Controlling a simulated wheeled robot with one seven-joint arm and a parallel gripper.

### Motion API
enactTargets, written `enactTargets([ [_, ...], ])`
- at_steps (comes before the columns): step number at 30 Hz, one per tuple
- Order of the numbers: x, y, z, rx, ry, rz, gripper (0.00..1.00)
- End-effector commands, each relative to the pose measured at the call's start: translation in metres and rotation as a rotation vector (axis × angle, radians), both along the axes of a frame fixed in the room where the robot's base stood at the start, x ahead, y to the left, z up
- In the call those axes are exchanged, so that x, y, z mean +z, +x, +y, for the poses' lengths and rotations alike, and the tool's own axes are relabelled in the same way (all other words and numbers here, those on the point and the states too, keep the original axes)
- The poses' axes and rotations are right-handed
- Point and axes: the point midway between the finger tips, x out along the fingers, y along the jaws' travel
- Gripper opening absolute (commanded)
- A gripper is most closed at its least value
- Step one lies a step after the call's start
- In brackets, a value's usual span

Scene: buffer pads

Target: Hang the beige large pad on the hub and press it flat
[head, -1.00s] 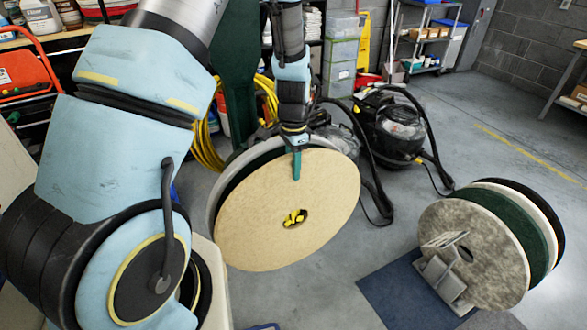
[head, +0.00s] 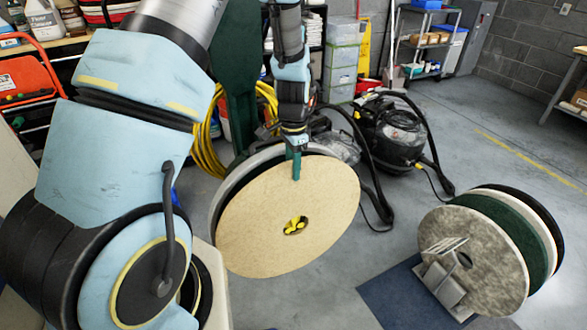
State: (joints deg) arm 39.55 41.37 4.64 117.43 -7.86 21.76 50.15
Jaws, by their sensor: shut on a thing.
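The beige large pad (head: 270,245) is a big round disc with a centre hole, facing me in the middle of the head view. Through its hole I see the yellow hub (head: 294,226). My gripper (head: 296,166) points down at the pad's top edge and is shut on it, one green finger lying over the front face. A grey round disc (head: 220,197) shows behind the pad at its upper left. The pad hides most of this disc. I cannot tell whether the pad lies flat against it.
At the right, a rack (head: 440,287) on a blue mat (head: 385,299) holds several upright pads, a mottled grey one (head: 470,262) in front. A black vacuum (head: 400,135) with a hose stands behind. Shelves and a yellow coiled hose (head: 204,145) are at the back. The floor between pad and rack is clear.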

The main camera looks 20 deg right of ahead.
Motion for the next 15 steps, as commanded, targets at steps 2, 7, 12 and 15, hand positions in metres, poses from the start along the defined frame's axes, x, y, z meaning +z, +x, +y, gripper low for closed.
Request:
enactTargets([
  [2,0.0039,0.0028,-0.0007,0.001,-0.004,-0.006,0.02],
  [7,0.0035,0.0027,-0.0006,0.001,-0.003,-0.006,0.02],
  [12,0.0027,0.0020,-0.0003,0.001,-0.002,-0.005,0.50],
  [15,0.0020,0.0014,-0.0002,0.001,-0.001,-0.003,0.61],
])
